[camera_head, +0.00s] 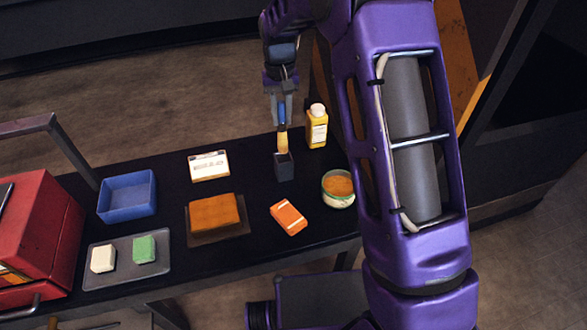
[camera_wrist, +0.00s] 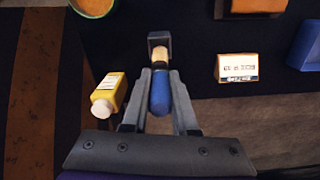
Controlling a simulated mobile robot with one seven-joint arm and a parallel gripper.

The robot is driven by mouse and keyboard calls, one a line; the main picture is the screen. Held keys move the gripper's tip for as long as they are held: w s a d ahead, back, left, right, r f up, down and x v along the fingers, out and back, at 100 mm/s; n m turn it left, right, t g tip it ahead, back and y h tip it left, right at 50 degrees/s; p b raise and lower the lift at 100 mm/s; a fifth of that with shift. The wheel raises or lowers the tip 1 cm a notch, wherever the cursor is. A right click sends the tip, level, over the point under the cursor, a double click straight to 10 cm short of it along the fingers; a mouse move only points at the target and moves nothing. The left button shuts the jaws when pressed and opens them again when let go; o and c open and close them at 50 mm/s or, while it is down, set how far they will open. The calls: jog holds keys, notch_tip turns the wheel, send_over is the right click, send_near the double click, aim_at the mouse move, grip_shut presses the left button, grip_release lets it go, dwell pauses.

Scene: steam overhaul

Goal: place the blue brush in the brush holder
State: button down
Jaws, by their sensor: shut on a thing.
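The blue brush (camera_head: 282,115) hangs upright from my gripper (camera_head: 281,97), bristles down, in the head view. My gripper is shut on its blue handle, which also shows between the fingers in the wrist view (camera_wrist: 160,92). The brush holder (camera_head: 284,167) is a small dark square cup on the black table. The pale bristle end is at the cup's mouth; in the wrist view it overlaps the opening of the holder (camera_wrist: 159,39). I cannot tell how far the bristles are inside.
A yellow bottle (camera_head: 317,128) stands close to the right of the holder. A white labelled box (camera_head: 209,166), orange sponge (camera_head: 215,211), orange box (camera_head: 289,218), round tub (camera_head: 338,189), blue bin (camera_head: 127,196) and grey tray (camera_head: 126,272) also occupy the table. A red toolbox (camera_head: 38,235) is at left.

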aim_at(283, 136)
notch_tip(283, 136, down, 10)
jog(key=shift+r+b, duration=0.1)
jog(key=shift+b, duration=0.65)
jog(key=shift+f, duration=0.2)
jog(key=c, duration=0.7)
grip_release()
notch_tip(283, 136, up, 12)
jog(key=shift+r+p, duration=0.2)
jog(key=shift+p, duration=0.7)
